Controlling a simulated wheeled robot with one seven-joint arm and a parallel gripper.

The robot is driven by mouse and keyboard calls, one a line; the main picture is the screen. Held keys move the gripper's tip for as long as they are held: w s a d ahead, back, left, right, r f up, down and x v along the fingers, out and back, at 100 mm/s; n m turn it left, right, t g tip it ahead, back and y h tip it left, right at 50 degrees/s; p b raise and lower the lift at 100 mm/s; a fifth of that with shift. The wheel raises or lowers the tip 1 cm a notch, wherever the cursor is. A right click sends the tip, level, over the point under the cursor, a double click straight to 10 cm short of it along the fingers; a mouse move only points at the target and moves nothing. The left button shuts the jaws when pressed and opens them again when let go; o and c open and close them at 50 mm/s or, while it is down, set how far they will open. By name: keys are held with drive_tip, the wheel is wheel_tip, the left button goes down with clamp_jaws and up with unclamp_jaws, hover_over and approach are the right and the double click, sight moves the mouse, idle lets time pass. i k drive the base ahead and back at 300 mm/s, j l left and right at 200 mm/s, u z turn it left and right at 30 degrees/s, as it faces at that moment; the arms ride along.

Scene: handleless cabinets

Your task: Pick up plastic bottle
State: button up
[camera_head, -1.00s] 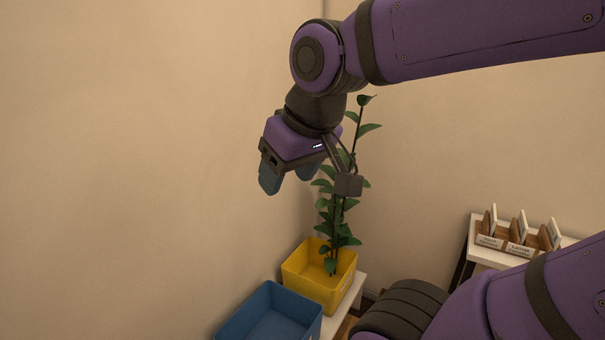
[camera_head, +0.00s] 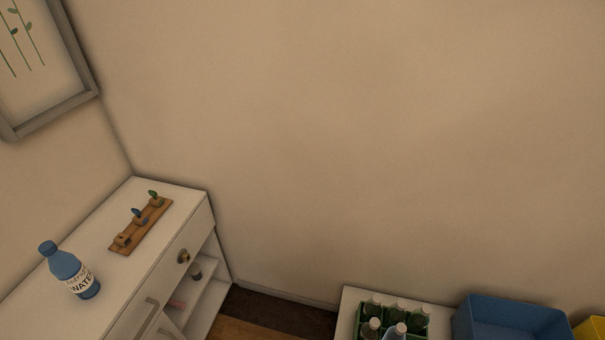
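A blue plastic bottle (camera_head: 66,268) with a blue cap and a white label reading "WATER" stands on top of a white cabinet (camera_head: 70,312) at the lower left of the head view. It looks upright, leaning only with the tilt of the picture. Nothing touches it. My gripper and arm are out of view now.
A wooden board with small pegs (camera_head: 141,226) lies behind the bottle on the cabinet. A green crate of several bottles (camera_head: 424,330), a blue bin (camera_head: 510,318) and a yellow bin (camera_head: 592,330) stand at lower right. Dark floor shows between.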

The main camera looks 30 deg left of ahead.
sight(66, 266)
drive_tip(key=u, duration=2.7)
drive_tip(key=i+j+z, duration=0.35)
drive_tip(key=j, duration=0.3)
drive_tip(key=i+j+z, duration=0.35)
drive_tip(key=j, duration=0.4)
drive_tip(key=i+j+z, duration=0.15)
drive_tip(key=j, duration=0.25)
drive_tip(key=i+j+z, duration=0.2)
drive_tip(key=j, duration=0.2)
drive_tip(key=k, duration=0.1)
